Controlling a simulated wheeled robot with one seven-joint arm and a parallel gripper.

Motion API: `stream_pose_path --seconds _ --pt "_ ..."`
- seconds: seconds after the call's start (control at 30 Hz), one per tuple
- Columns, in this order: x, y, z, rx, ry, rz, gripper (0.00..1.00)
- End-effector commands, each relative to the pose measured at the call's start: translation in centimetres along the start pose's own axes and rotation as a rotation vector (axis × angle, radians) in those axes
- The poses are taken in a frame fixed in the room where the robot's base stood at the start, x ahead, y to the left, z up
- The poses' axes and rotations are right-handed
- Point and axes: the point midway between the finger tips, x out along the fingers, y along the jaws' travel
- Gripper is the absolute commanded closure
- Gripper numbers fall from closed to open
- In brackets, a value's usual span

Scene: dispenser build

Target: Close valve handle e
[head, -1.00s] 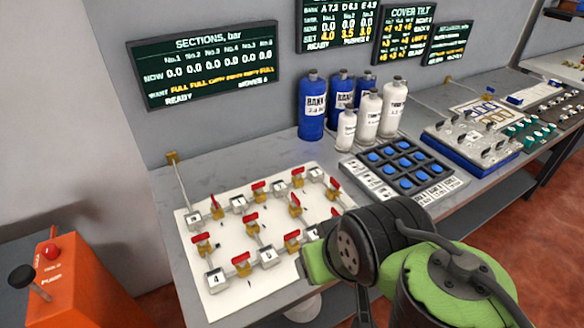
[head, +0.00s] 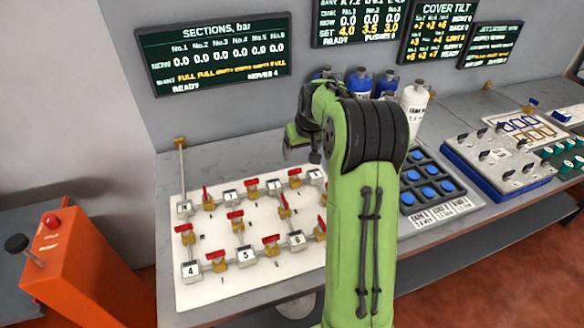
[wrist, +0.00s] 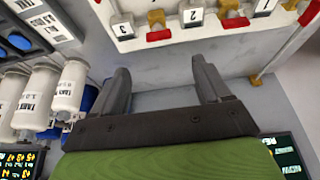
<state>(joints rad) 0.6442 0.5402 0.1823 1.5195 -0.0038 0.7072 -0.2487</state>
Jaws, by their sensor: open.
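The white valve board (head: 215,290) lies on the bench in the head view, with several red-handled valves on brass bodies between numbered boxes. The handle letters are too small to read, so I cannot tell which one is handle e. One red handle (head: 207,194) at the back left points differently from most others. My gripper (head: 300,145) is above the board's back right, partly hidden by my arm. In the wrist view my gripper (wrist: 160,72) has two fingers apart with nothing between them. Red handles (wrist: 235,22) show beyond the fingertips, not touching them.
White bottles (wrist: 35,100) stand close to the gripper side in the wrist view. A blue-button panel (head: 425,190) sits right of the board. An orange pump unit (head: 75,265) stands at the left. A wall screen (head: 215,55) hangs behind; free bench lies behind the board.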

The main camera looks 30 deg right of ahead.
Motion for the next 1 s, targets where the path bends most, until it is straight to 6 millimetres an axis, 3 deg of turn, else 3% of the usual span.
stream_pose_path --seconds 0.2,0.43,0.6,0.83,1.0 --pt "5.9 0.0 0.2 0.0 -0.004 -0.002 0.23" --pt "10.6 -0.1 0.1 -0.001 -0.002 -0.001 0.23" --pt "11.8 0.0 0.1 -0.001 0.0 0.001 0.23" --pt "11.8 0.0 0.0 -0.001 0.0 0.001 0.25" --pt "11.8 0.0 0.1 0.0 -0.001 0.001 0.51"
